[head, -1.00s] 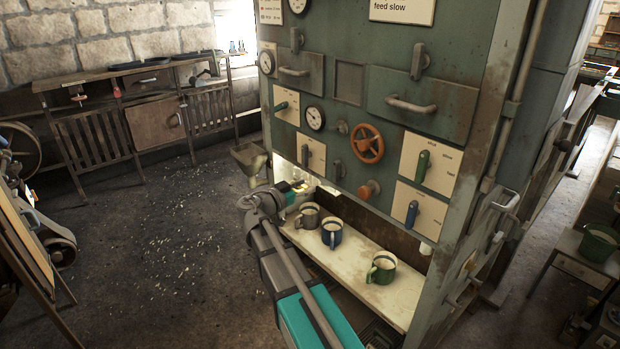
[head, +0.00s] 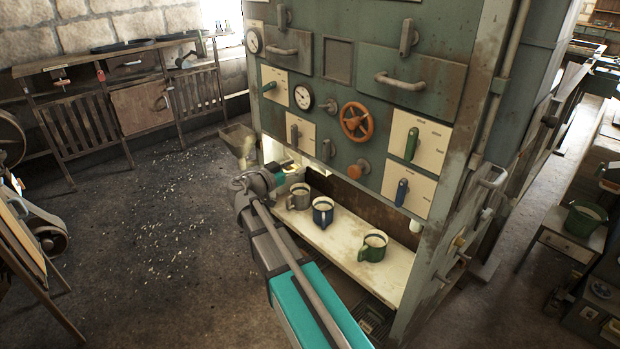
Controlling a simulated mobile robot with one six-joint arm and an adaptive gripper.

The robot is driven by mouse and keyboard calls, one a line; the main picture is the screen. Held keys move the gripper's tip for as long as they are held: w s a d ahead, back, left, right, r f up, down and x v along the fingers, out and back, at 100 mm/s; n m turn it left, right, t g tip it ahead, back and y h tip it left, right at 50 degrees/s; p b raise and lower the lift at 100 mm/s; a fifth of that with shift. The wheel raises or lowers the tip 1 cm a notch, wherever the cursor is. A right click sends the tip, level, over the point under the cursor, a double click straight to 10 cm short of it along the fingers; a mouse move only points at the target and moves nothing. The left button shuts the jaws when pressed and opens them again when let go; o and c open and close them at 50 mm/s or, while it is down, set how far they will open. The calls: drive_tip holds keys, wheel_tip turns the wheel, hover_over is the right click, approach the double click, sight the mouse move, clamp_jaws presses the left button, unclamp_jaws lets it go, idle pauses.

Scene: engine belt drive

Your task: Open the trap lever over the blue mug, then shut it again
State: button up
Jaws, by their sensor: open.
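The blue mug (head: 323,212) stands upright on a pale shelf (head: 345,235) in the machine's lower opening, between a grey mug (head: 299,197) and a green mug (head: 373,246). Above the opening, the panel has a small grey lever (head: 327,148) roughly over the blue mug and an orange-ended handle (head: 358,170) to its right. A blue lever (head: 401,192) sits on a cream plate further right. I cannot tell for certain which is the trap lever. My gripper (head: 293,170) is open at the opening's left end, above and left of the blue mug; its fingers are small and partly hidden.
An orange wheel (head: 355,122), a green lever (head: 411,143) and another grey lever (head: 294,134) are on the panel (head: 345,83). A metal hopper (head: 238,138) juts out at the left. The floor (head: 150,220) left of the machine is open, with pale scraps.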

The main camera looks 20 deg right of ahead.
drive_tip(key=s+a+f+n+g+y, duration=0.1)
drive_tip(key=s+f+n+g+y, duration=0.45)
drive_tip(key=s+f, duration=0.7)
drive_tip(key=s+a+f+n+y, duration=0.6)
drive_tip(key=s+a+n+y, duration=0.2)
drive_tip(key=s+a+y, duration=0.1)
drive_tip(key=shift+a+n+g+y, duration=0.35)
drive_tip(key=shift+a+y, duration=0.5)
drive_tip(key=shift+y, duration=0.4)
drive_tip(key=shift+s, duration=0.1)
